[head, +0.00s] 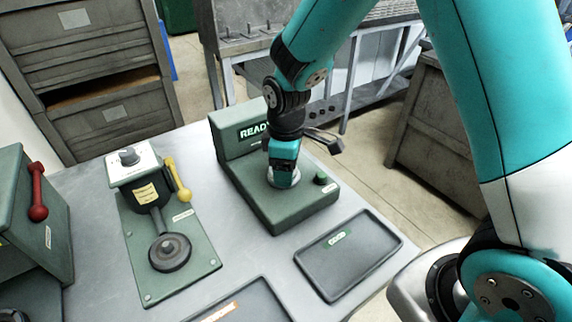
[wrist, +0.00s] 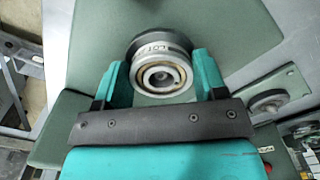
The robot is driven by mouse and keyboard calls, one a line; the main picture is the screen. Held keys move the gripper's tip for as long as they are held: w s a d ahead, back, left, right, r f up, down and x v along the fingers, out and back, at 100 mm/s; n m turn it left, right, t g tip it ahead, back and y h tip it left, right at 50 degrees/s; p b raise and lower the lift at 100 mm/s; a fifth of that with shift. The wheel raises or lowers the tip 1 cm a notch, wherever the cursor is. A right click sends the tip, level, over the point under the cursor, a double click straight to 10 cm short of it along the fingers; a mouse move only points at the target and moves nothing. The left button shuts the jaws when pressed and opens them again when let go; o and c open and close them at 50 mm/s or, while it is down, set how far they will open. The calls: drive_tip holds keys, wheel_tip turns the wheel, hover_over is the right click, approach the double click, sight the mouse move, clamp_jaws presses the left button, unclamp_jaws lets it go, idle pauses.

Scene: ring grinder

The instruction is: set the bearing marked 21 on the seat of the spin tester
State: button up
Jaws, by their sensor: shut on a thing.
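The spin tester (head: 285,207) is a green box with a lit screen that reads READY (head: 253,131), and it stands at the table's far side. My gripper (head: 284,182) points down at the middle of its top, where the seat is mostly hidden. In the wrist view my gripper (wrist: 163,72) is shut on a silver ring bearing (wrist: 163,80) with a brownish inner band. Its marking is too small to read surely. A dark round part (wrist: 143,45) shows right behind the bearing; I cannot tell whether they touch.
A green knob (head: 320,178) stands on the tester's right. A station with a yellow lever (head: 178,182) and a round dark disc (head: 170,252) is to the left. A red-levered machine (head: 37,207) is at the far left. An empty dark tray (head: 350,258) lies in front right.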

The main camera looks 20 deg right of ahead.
drive_tip(key=o, duration=1.1)
drive_tip(key=shift+c, duration=0.2)
wheel_tip(320, 180, up, 12)
drive_tip(key=s+a+r+m+y, duration=0.2)
drive_tip(key=s, duration=0.8)
drive_tip(key=s+a+r+m+y, duration=0.2)
drive_tip(key=s+r, duration=0.1)
drive_tip(key=s, duration=0.8)
drive_tip(key=shift+a, duration=0.35)
drive_tip(key=shift+r, duration=0.1)
